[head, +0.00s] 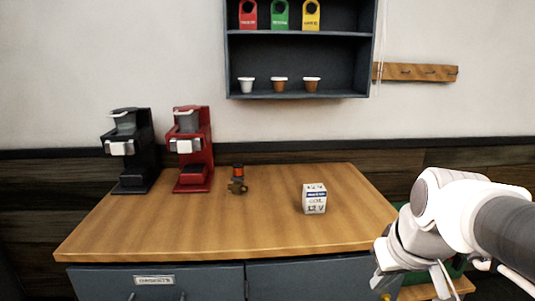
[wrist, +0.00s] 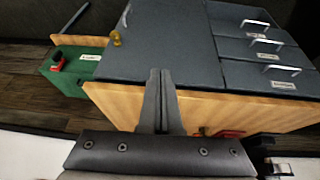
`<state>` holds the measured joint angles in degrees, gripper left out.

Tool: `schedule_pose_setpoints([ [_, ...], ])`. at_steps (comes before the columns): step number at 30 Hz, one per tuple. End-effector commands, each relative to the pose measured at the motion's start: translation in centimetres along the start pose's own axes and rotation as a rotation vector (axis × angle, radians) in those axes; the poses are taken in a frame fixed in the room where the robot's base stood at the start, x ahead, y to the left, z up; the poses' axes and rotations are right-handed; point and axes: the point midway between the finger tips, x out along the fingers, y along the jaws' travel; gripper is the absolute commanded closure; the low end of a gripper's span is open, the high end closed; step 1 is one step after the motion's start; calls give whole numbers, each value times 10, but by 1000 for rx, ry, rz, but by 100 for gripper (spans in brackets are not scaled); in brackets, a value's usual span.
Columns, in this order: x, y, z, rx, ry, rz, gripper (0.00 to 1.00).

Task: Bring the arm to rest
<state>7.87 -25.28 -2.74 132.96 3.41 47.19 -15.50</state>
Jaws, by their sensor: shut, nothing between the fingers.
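My gripper shows in the wrist view (wrist: 160,76) with its two dark fingers together, shut and empty. In the head view my white and grey arm reaches in from the right, and its end hangs low beside the right front corner of the wooden counter (head: 240,235). The gripper is off the counter and apart from the things on it. The fingertips are not clear in the head view. In the wrist view the fingers point toward the blue-grey cabinet (wrist: 170,35), which lies beyond them.
On the counter stand a black brewer (head: 130,160), a red brewer (head: 193,155), a small dark part with an orange-red band (head: 238,180) and a white-blue box (head: 314,199). A shelf (head: 300,95) holds cups and coloured tags. A green container (wrist: 75,72) sits beside the cabinet.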

Motion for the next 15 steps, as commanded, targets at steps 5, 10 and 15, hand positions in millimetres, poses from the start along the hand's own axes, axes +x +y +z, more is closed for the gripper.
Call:
schedule_pose_setpoints([
  [5,-20,-33,38,23,30,-10,100],
  [10,-29,-51,69,51,53,-14,100],
  [15,-67,-49,52,60,48,-13,100],
])
